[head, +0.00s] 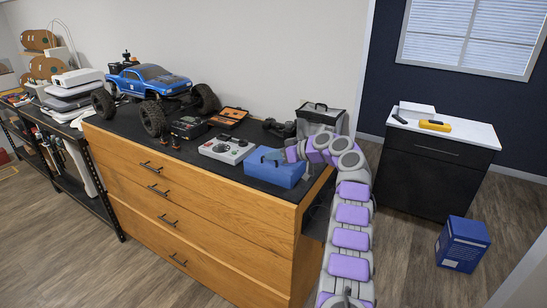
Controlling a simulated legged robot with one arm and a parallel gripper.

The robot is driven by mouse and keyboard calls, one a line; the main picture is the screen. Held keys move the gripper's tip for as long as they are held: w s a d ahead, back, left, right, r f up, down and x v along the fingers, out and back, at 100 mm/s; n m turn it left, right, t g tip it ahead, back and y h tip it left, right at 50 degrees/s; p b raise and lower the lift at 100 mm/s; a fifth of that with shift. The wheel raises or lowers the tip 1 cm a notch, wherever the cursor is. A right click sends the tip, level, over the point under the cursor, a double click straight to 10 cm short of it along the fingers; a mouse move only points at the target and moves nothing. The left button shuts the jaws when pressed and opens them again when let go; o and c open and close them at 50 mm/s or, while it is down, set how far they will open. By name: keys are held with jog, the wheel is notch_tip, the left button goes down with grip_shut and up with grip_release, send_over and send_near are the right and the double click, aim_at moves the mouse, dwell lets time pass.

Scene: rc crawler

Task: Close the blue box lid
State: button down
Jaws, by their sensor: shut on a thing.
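The blue box (268,178) sits on the dark top of the wooden drawer unit, near its right end. Its blue lid (262,156) appears to lie down over the box, but whether it is fully flush cannot be told at this size. My gripper (284,157) is at the right part of the lid, with my purple and grey arm coming in from the lower right. The gripper is shut on the lid. The fingertips are small, and the arm hides the box's far right corner.
A grey controller box (227,150) stands just left of the blue box. A grey and black case (320,116) stands behind it. A blue RC truck (150,82) occupies the left of the top. The drawer unit's right edge is close to the blue box.

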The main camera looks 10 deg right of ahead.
jog(key=shift+s+f+g, duration=0.2)
jog(key=shift+f+g, duration=0.1)
jog(key=shift+f, duration=0.65)
jog(key=c, duration=1.7)
grip_release()
jog(key=shift+f, duration=0.1)
jog(key=shift+o, duration=1)
jog(key=shift+w+f, duration=0.1)
jog(key=o, duration=0.3)
jog(key=shift+w+r, duration=0.15)
jog(key=shift+r, duration=0.1)
jog(key=shift+r, duration=0.2)
